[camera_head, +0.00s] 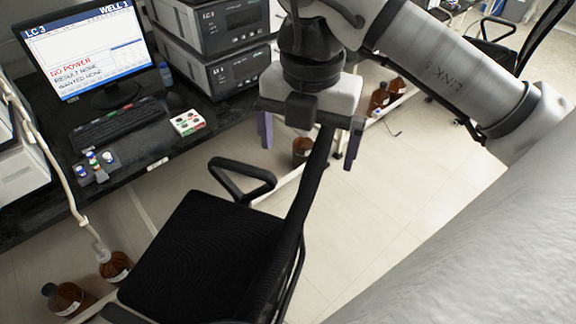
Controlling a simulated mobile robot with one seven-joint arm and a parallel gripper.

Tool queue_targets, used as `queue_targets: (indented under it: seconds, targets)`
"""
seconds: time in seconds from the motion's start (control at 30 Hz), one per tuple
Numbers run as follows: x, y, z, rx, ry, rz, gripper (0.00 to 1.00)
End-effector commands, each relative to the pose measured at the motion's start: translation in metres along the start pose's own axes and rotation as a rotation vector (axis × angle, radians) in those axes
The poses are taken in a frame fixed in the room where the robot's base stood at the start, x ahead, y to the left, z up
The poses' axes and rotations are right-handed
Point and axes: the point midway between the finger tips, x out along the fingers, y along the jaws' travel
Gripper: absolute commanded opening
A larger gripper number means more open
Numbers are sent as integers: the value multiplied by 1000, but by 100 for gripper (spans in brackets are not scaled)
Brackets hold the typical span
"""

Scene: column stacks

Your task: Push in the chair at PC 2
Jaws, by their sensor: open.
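A black office chair (205,255) stands on the floor in front of the desk. Its seat and one armrest (242,182) are clear of the desk edge, and its backrest (313,185) rises almost edge-on at the seat's right. My gripper (308,156) points down with two purple fingers spread apart. The top of the backrest appears between the fingers; I cannot tell whether they touch it. A monitor (85,50) on the desk reads "LC 3" and "WELL 1". No "PC 2" label is readable.
The black desk (190,150) holds a keyboard (118,124), a small button box (187,122) and stacked instruments (228,25). Brown bottles stand on the floor at lower left (68,298) and behind my gripper (380,98). Another chair (492,42) is at upper right. Floor right of the chair is clear.

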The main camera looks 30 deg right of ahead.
Motion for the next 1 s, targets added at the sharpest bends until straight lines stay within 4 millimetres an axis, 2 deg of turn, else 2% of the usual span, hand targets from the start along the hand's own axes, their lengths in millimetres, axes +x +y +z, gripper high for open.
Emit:
queue_targets:
  seconds: [0.17, 0.27, 0.5, 0.7, 0.83, 1.0]
  targets:
    - [12, 0, 0, -1, 0, 0, 100]
    - [26, 0, 0, -1, 0, 1, 100]
    - [79, 0, 0, -2, 2, 3, 100]
    - [112, 0, 0, 0, 0, 0, 100]
    - [127, 0, 0, 0, -1, 0, 100]
    - [133, 0, 0, -1, -1, 0, 100]
